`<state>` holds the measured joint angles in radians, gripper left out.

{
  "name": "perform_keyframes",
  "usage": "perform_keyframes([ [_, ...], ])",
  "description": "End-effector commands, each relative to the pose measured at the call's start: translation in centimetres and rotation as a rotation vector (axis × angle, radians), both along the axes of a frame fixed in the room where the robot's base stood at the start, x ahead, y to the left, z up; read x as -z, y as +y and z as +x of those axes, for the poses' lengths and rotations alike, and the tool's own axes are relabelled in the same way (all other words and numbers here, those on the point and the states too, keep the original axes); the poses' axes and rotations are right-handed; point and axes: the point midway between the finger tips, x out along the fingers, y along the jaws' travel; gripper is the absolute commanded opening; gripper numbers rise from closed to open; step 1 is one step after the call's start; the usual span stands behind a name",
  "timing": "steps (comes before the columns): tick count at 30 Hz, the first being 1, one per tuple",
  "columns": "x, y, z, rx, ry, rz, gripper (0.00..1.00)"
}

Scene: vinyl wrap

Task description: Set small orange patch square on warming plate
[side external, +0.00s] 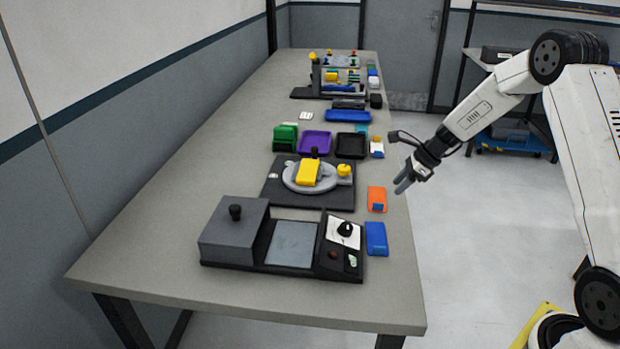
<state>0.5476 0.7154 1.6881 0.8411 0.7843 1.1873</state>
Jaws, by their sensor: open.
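An orange piece (376,194) lies flat near the right edge of the table, with a small blue patch at its lower right corner. The warming plate (292,244) is a bare grey rectangle set in a dark device at the near end of the table. My gripper (402,186) is open, pointing down and left, and appears to the right of the orange piece, by the table's right edge. Nothing shows between its fingers. Its exact height above the table is hard to tell.
A grey block with a black knob (234,232) stands left of the plate, a dial panel (344,232) right of it. A blue block (376,240) lies near the orange piece. A round fixture with a yellow block (309,174) and trays (314,144) stand farther back. The left table side is clear.

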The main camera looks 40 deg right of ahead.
Motion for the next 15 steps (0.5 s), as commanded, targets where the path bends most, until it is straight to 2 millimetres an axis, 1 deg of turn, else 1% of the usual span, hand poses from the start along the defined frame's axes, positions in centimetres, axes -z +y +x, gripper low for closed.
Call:
perform_keyframes([
  [5, 0.4, 0.2, 0.1, -0.001, 0.001, 0.000, 0.51],
  [12, 1.9, 1.0, 0.9, -0.003, 0.000, -0.001, 0.51],
  [15, 2.2, 1.1, 1.0, -0.003, 0.000, -0.003, 0.51],
])
